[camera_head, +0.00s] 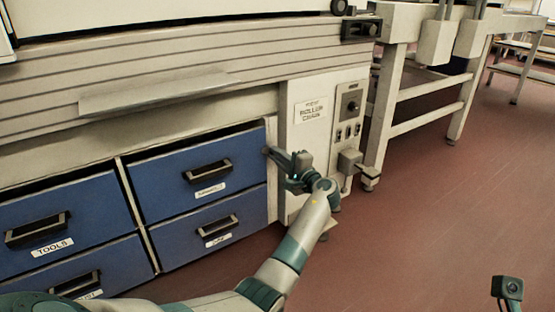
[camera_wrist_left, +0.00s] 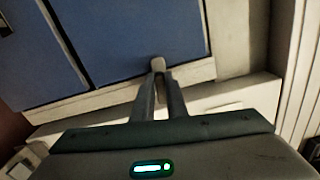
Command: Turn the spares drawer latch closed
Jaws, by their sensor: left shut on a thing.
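The blue upper right drawer (camera_head: 170,178) has a black handle and a white label too small to read for sure. It also shows in the left wrist view (camera_wrist_left: 130,40), and its front looks flush with the frame. A small pale latch (camera_wrist_left: 158,63) sits at the drawer's edge against the frame. My left gripper (camera_head: 272,153) is at the right edge of this drawer; in the left wrist view its two fingers (camera_wrist_left: 159,78) are shut on the latch. The fingers hide part of the latch, and its exact angle is hard to tell.
A control panel (camera_head: 349,120) with a knob and switches stands just right of my left gripper. Other blue drawers, one marked TOOLS (camera_head: 62,220), lie left and below. A pale ledge (camera_head: 150,92) juts out above. The red floor (camera_head: 430,220) is open at right.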

